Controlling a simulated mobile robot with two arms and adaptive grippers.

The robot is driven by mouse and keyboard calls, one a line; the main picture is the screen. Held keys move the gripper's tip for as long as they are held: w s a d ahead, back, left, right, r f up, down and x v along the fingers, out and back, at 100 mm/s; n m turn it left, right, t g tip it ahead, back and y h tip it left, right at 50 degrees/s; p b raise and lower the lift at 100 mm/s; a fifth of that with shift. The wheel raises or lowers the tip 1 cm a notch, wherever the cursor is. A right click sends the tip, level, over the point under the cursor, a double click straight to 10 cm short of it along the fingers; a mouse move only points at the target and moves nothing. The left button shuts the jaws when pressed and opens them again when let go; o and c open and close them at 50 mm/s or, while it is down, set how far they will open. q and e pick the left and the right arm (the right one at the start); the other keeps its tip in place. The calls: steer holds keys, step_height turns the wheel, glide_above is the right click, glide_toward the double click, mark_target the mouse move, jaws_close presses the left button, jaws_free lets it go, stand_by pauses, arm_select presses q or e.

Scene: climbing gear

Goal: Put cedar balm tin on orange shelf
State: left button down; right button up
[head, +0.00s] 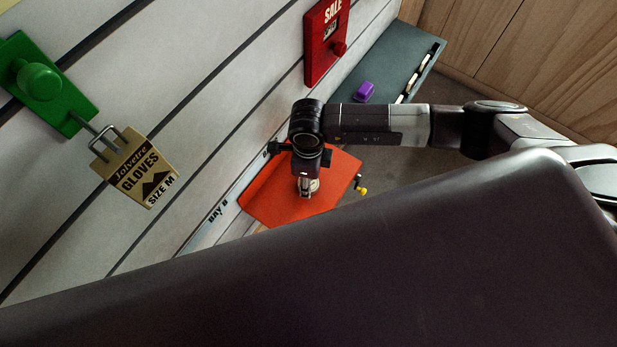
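The orange shelf (270,195) juts out from the slatted wall in the middle of the head view. My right arm comes in from the right, and my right gripper (308,186) points down over the shelf. A small pale, metallic-looking shape shows at the gripper's tip; I cannot tell whether it is the fingers or the cedar balm tin. I cannot tell whether the gripper touches the shelf. No cedar balm tin is clearly visible. My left gripper is not in view.
A grey-green shelf (391,66) beyond holds a purple block (364,92) and small white pieces. A red SALE panel (325,42) and a green knobbed plate (40,82) are on the wall, with a gloves tag (138,170) on a hook. A large dark part covers the foreground.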

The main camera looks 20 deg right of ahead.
steer(key=shift+f, duration=0.2)
steer(key=o, duration=1.2)
steer(key=shift+r, duration=0.1)
steer(key=shift+c, duration=0.2)
steer(key=shift+r, duration=0.55)
step_height(320, 180, up, 11)
steer(key=b, duration=0.1)
steer(key=shift+b, duration=0.3)
